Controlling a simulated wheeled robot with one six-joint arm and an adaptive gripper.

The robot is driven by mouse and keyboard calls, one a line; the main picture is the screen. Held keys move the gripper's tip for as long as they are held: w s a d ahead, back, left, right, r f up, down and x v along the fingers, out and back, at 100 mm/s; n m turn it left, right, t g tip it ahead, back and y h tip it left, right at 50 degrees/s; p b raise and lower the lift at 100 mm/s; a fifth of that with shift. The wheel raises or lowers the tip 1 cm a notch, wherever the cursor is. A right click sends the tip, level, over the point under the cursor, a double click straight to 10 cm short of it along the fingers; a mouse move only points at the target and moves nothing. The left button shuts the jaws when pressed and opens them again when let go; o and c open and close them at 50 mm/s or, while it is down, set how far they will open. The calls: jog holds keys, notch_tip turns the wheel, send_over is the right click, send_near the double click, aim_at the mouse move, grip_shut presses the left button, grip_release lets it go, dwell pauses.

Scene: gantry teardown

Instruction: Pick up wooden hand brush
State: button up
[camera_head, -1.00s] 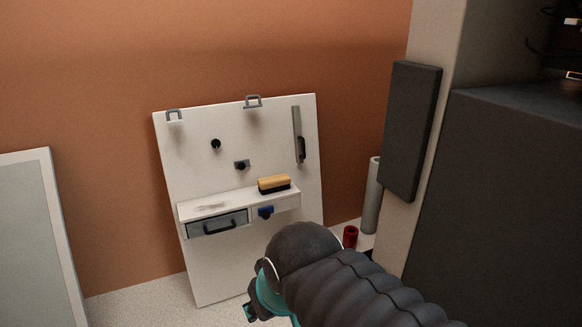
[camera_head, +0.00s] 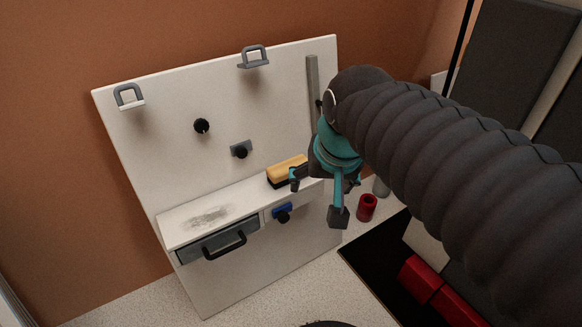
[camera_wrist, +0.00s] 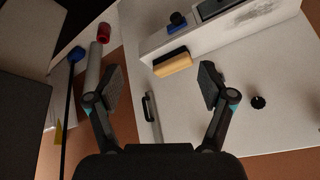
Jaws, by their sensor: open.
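The wooden hand brush (camera_head: 288,169) has a yellow-tan wooden body and a dark bristle side. It lies on the white shelf at its right end, against the white panel. It also shows in the wrist view (camera_wrist: 172,62), ahead of and between my two fingers. My gripper (camera_head: 318,200) is at the right end of the shelf in the head view, with one finger close to the brush there. In the wrist view my gripper (camera_wrist: 160,85) is open with nothing between the fingers. The brush's right end is partly hidden by my gripper in the head view.
The white shelf (camera_head: 175,232) has a dark smudge and a grey drawer (camera_head: 215,247) below. A blue knob (camera_head: 282,211) sits under the brush. The panel carries black knobs, hooks and a grey bar. A red cylinder (camera_head: 367,207) stands on the floor at right.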

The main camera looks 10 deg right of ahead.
jog(key=w+m+g+b, duration=0.25)
jog(key=w+m, duration=0.35)
jog(key=w, duration=0.8)
jog(key=m+g, duration=0.2)
jog(key=m, duration=0.4)
send_over(289, 165)
notch_tip(289, 165, down, 5)
notch_tip(289, 165, down, 14)
jog(key=shift+r+b, duration=0.15)
jog(key=shift+b, duration=1.1)
jog(key=c, duration=1.3)
